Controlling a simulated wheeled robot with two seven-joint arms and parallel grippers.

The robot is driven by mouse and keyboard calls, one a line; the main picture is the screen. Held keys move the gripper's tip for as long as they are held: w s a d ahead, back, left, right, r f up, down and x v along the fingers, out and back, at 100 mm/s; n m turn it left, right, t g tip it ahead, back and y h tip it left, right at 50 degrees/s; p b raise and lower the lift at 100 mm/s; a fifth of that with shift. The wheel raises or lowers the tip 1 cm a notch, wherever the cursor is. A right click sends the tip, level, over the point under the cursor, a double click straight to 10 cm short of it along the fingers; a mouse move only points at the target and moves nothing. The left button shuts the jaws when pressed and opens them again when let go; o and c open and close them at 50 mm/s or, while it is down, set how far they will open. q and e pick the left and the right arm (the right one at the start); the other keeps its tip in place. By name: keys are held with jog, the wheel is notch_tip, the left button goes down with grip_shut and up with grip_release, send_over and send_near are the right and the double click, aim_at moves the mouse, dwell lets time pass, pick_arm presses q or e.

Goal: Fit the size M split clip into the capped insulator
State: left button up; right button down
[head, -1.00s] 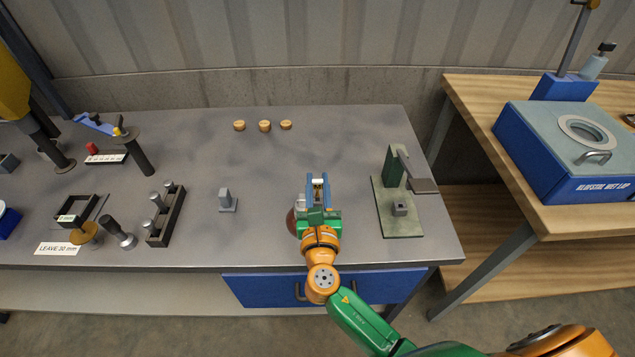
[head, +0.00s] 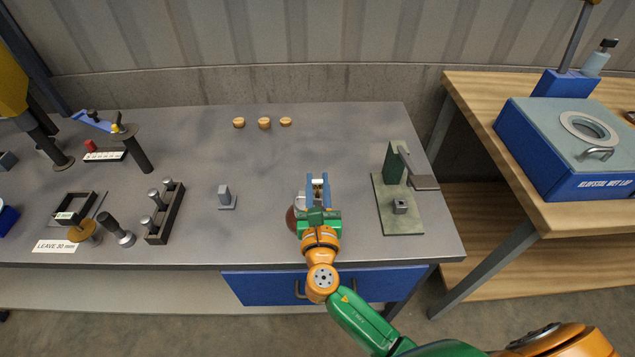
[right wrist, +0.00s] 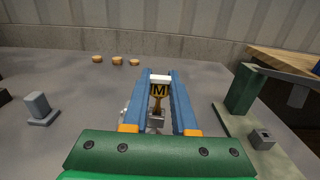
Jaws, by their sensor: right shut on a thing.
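My right gripper (head: 317,180) is over the front middle of the grey bench. It also shows in the right wrist view (right wrist: 160,92), with its two blue fingers shut on the split clip (right wrist: 159,90), a brass-coloured piece marked M with a white part at its top. A reddish-brown rounded thing (head: 292,219) stands beside and below the gripper, mostly hidden by it. It may be the insulator, but I cannot tell whether it is capped or whether the clip touches it. My left gripper is not in view.
Three small tan pieces (head: 265,123) lie at the back. A grey block (head: 226,198) stands to the left, beside a dark rack (head: 165,214) of metal pins. A green stand (head: 399,205) is close on the right. Bare bench lies between the gripper and the tan pieces.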

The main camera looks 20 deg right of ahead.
jog(key=shift+f+b, duration=0.75)
jog(key=shift+f, duration=0.25)
jog(key=c, duration=0.6)
grip_release()
jog(key=v, duration=0.7)
jog(key=shift+s+b, duration=0.1)
jog(key=shift+b, duration=0.3)
